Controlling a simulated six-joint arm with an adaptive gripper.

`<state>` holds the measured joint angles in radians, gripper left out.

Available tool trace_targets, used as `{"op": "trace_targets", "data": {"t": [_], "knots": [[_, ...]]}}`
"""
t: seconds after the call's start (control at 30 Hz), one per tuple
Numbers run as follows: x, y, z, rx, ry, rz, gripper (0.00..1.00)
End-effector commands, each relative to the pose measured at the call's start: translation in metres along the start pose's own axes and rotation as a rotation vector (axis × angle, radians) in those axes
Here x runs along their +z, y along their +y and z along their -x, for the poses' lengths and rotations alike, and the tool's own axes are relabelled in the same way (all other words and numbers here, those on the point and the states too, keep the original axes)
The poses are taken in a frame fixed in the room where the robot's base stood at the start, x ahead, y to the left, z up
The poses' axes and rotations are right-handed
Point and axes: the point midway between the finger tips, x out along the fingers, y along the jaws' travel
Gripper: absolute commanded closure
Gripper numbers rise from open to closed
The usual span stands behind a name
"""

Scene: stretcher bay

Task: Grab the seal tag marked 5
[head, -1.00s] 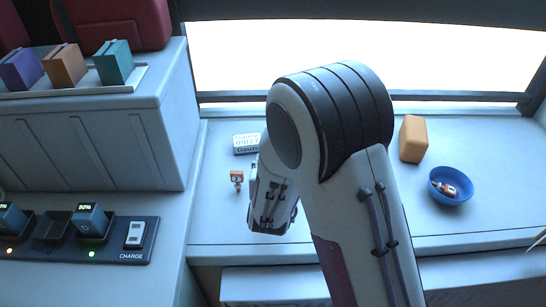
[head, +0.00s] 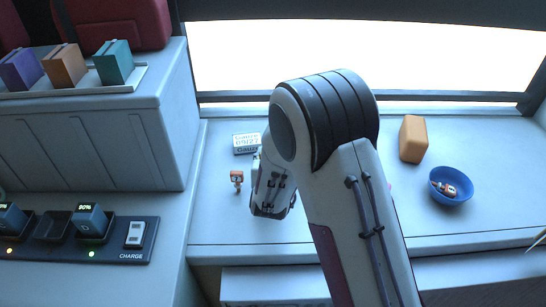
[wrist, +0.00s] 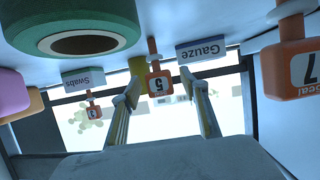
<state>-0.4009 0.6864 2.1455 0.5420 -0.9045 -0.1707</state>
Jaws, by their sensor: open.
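The seal tag marked 5 (wrist: 160,86) is orange with a pale number face. In the wrist view it shows upside down beyond and between the fingers of my gripper (wrist: 161,80), which is open and not visibly touching it. An orange tag marked 7 (wrist: 300,68) is nearer, at the right of the wrist view; an orange tag (head: 237,177) also stands left of my arm in the head view. Another orange tag (wrist: 92,112) stands by the Swabs box. My arm hides tag 5 and my fingertips in the head view.
A Gauze box (head: 246,143) stands behind. The wrist view has a green roll (wrist: 45,42), a Swabs box (wrist: 84,78), a yellow object (wrist: 137,68) and a pink object (wrist: 12,92). A blue bowl (head: 451,198) holding a tag and an orange block (head: 413,139) are at right.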

Motion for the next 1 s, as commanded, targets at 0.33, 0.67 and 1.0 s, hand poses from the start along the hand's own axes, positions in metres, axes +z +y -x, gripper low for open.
{"op": "trace_targets", "data": {"t": [0.33,0.67,1.0], "knots": [[-0.0001,0.0,0.0002,0.0,0.0,0.0,0.56],[-0.0001,-0.0001,0.0004,0.0,0.0,0.0,0.88],[-0.0017,-0.0001,0.0009,0.0,0.001,-0.001,0.88]]}}
